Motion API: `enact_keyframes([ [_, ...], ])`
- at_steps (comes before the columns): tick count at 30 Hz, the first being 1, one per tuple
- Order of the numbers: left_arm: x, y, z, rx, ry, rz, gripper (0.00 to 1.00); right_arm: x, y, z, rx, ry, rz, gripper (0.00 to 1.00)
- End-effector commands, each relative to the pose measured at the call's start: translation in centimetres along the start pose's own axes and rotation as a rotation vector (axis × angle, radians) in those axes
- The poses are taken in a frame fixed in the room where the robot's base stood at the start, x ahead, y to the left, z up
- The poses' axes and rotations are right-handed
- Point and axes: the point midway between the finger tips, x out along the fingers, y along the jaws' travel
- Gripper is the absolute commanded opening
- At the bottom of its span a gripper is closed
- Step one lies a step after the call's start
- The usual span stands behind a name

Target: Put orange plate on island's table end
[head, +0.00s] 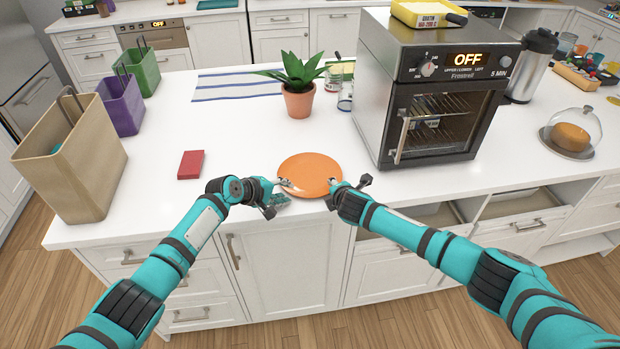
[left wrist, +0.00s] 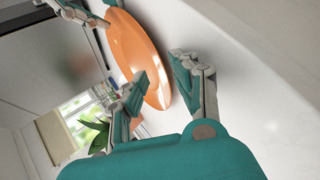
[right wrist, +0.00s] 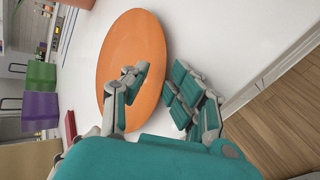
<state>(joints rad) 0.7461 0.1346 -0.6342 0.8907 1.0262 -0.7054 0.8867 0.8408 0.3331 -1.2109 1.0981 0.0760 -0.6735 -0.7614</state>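The orange plate (head: 310,172) lies on the white island counter (head: 235,135), close to its front edge. My left gripper (head: 283,192) is at the plate's left front rim. In the left wrist view the plate (left wrist: 132,50) has its rim between the spread fingers (left wrist: 160,68). My right gripper (head: 333,191) is at the right front rim. In the right wrist view one finger is over the plate (right wrist: 125,50) and the other is outside its rim, with a gap between the fingertips (right wrist: 160,72). I cannot tell whether any finger touches the plate.
A potted plant (head: 299,100) stands behind the plate. A toaster oven (head: 385,80) stands to the right, a red box (head: 191,164) to the left. A beige bag (head: 80,165), purple bag (head: 122,108) and green bag (head: 140,70) line the left end. Counter between is partly clear.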

Motion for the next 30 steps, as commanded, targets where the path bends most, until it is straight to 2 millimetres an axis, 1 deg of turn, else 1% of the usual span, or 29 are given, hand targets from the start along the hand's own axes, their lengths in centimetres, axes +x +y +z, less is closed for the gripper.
enact_keyframes([
  [9, -4.0, 0.0, -0.1, 0.003, 0.004, 0.001, 0.29, 0.0, -0.1, -0.1, 0.0, 0.002, -0.002, 0.29],
  [15, -5.9, 0.1, -0.1, 0.002, 0.004, 0.003, 0.29, 0.0, -0.1, -0.2, 0.0, 0.003, -0.002, 0.29],
  [20, -6.5, 0.1, -0.1, 0.003, 0.004, 0.002, 0.29, -0.1, -0.1, -0.2, 0.0, 0.003, -0.001, 0.29],
  [23, -6.5, 0.1, -0.1, 0.002, 0.004, 0.002, 0.29, -0.5, -0.1, -0.1, 0.001, 0.003, -0.001, 0.29],
  [26, -6.5, 0.1, -0.1, 0.002, 0.004, 0.002, 0.29, -1.4, -0.1, -0.1, 0.001, 0.003, 0.0, 0.29],
  [30, -6.5, 0.1, -0.1, 0.002, 0.004, 0.002, 0.29, -3.1, -0.1, 0.0, 0.0, 0.002, 0.001, 0.29],
])
